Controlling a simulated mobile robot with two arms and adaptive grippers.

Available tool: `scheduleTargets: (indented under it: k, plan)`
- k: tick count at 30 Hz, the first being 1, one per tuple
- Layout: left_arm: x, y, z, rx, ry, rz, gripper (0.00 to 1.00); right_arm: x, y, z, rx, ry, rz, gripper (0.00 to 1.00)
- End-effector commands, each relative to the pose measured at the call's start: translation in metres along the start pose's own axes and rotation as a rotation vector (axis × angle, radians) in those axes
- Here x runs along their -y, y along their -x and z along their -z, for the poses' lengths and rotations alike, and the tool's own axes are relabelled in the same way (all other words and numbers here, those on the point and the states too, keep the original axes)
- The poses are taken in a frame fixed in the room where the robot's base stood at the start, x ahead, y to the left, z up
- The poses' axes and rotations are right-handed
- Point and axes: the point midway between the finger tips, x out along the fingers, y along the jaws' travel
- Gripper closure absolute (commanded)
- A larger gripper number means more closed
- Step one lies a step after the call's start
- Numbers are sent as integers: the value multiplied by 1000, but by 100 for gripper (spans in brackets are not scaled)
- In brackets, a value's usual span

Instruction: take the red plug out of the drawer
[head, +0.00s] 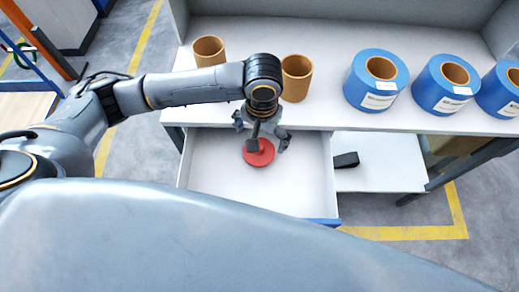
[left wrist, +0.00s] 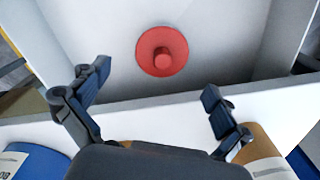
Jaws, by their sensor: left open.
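The red plug (head: 258,152) is a round disc with a raised knob, lying on the floor of the open white drawer (head: 215,175). In the left wrist view the red plug (left wrist: 162,52) shows whole, with bare drawer floor around it. My left gripper (head: 264,138) is above the plug in the head view and hides part of it. In the left wrist view my left gripper (left wrist: 155,90) has its fingers wide apart with nothing between them, and the plug shows beyond them. My right gripper is not in view.
Two brown cardboard cores (head: 209,50) and several blue coils (head: 376,80) stand on the white worktop (head: 325,112) above the drawer. The drawer walls surround the plug. A dark object (head: 346,160) lies on a white surface to the right.

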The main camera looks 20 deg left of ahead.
Motion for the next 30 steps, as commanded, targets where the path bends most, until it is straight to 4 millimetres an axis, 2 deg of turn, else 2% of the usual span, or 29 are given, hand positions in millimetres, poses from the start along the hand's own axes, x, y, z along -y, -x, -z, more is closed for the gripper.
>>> scheduleTargets:
  k: [2,5,12,15,21,29,30]
  plan:
    - [1,-15,0,2,3,2,0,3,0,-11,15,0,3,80]
    - [1,-27,0,1,3,1,0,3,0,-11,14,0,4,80]
    - [3,-45,1,1,3,3,0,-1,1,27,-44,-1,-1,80]
    - [6,-61,2,1,4,3,0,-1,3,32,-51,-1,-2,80]
    - [6,-84,2,-1,1,1,0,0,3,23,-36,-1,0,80]
    - [5,-86,2,-2,1,1,0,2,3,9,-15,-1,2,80]
    - [5,-86,2,-2,1,1,8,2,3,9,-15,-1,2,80]
